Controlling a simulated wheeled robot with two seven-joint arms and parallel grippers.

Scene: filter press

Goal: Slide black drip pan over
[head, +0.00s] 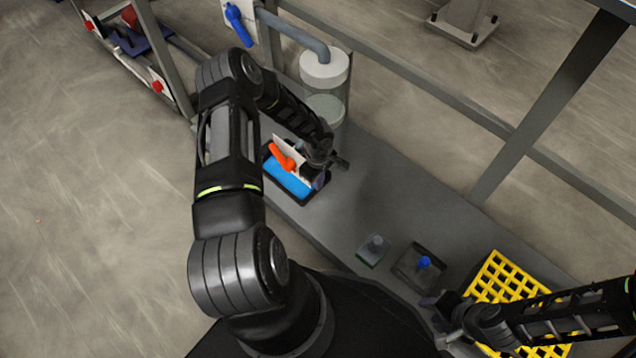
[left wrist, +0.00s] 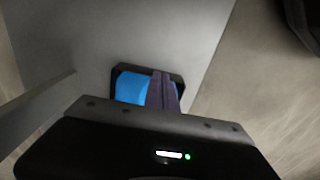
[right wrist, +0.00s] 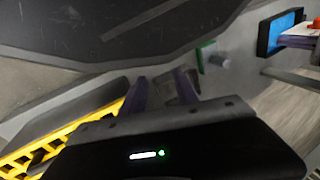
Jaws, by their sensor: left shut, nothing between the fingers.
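The black drip pan (head: 300,199) lies on the grey bench near its front edge, left of centre in the head view, with bright blue inside. It also shows in the left wrist view (left wrist: 179,78) and at the upper right of the right wrist view (right wrist: 263,38). My left gripper (head: 318,181) is shut and empty, with its purple fingers (left wrist: 163,92) over the pan's right part in the head view. I cannot tell whether they touch it. My right gripper (head: 440,300) is open and empty near the bench's front edge; its purple fingers (right wrist: 161,90) stand apart.
An orange handle (head: 283,157) on a white plate hangs over the pan. A clear cylinder with a white cap (head: 324,68) stands behind it. A small green-edged block (head: 373,251), a dark box with blue knob (head: 424,263) and a yellow grid (head: 495,275) lie rightward. Bench between is clear.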

